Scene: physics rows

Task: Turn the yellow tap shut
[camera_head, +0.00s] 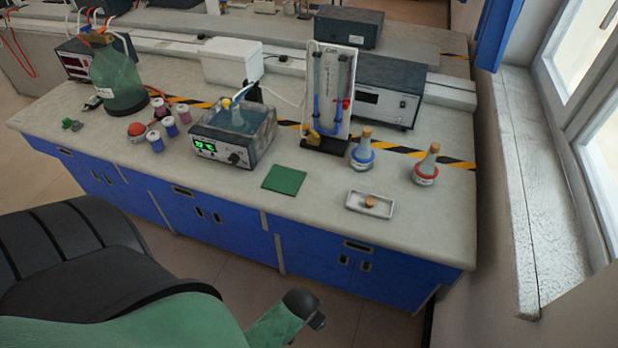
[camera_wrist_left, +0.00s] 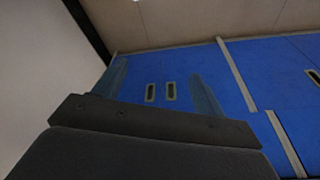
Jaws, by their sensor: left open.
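A small yellow tap (camera_head: 313,135) sits low at the left of the U-tube stand (camera_head: 333,88), near its black base. The tap is small in the head view, and I cannot tell its handle's angle. A red tap (camera_head: 346,103) is on the right tube of the same stand. My left gripper (camera_wrist_left: 158,70) shows in the left wrist view, with its two fingers apart and nothing between them. Blue cabinet fronts lie beyond it, and the yellow tap is not in that view. Neither gripper shows in the head view.
A water bath with a green display (camera_head: 220,140) stands left of the U-tube stand. Two stoppered flasks (camera_head: 362,152) (camera_head: 426,168) and a white tray (camera_head: 370,204) are to its right. A green mat (camera_head: 284,179) lies in front. A chair (camera_head: 100,260) stands before the bench.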

